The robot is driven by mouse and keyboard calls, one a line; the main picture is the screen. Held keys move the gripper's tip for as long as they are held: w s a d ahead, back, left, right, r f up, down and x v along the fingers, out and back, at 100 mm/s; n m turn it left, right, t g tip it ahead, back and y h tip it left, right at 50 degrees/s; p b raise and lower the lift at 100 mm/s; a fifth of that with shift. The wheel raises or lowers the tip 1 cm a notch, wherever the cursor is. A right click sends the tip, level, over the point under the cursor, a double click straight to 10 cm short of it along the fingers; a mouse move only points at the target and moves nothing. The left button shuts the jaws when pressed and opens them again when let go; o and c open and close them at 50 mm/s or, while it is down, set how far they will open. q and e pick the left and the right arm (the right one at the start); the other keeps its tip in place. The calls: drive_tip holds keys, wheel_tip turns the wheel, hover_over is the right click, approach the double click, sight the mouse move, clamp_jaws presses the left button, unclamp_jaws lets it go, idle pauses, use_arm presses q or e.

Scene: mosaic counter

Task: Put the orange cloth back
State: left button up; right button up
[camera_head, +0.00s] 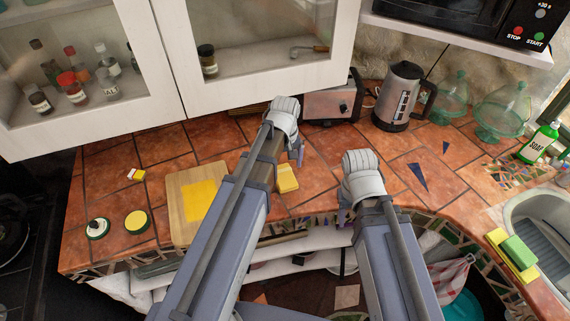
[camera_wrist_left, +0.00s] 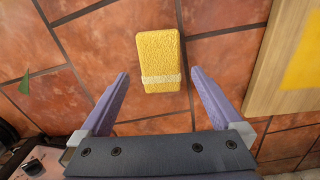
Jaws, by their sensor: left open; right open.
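A folded yellow-orange cloth with a pale band (camera_wrist_left: 158,58) lies on the tiled counter in the left wrist view. It also shows in the head view (camera_head: 287,179), just right of my left forearm. My left gripper (camera_wrist_left: 160,72) is open above the counter, its fingers apart on either side of the cloth's near end in the picture, not closed on it. In the head view my left gripper (camera_head: 297,153) is mostly hidden by its own wrist. My right gripper (camera_head: 345,216) is open and empty near the counter's front edge, mostly hidden by its wrist.
A cutting board (camera_head: 177,228) bearing a flat yellow square (camera_head: 199,199) lies to the left. A toaster (camera_head: 330,106) and kettle (camera_head: 399,97) stand at the back. Green glass domes (camera_head: 499,112), a soap bottle (camera_head: 540,141) and a sponge (camera_head: 519,250) are at right.

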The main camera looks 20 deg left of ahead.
sight(285, 177)
use_arm(q)
wheel_tip(285, 177, up, 6)
drive_tip(key=p, duration=0.5)
drive_tip(key=s+d+m+y, duration=0.1)
drive_tip(key=s+d+m, duration=0.9)
drive_tip(key=s, duration=0.3)
drive_tip(key=shift+s+r+m, duration=0.2)
drive_tip(key=shift+s+m, duration=0.1)
drive_tip(key=shift+s, duration=0.1)
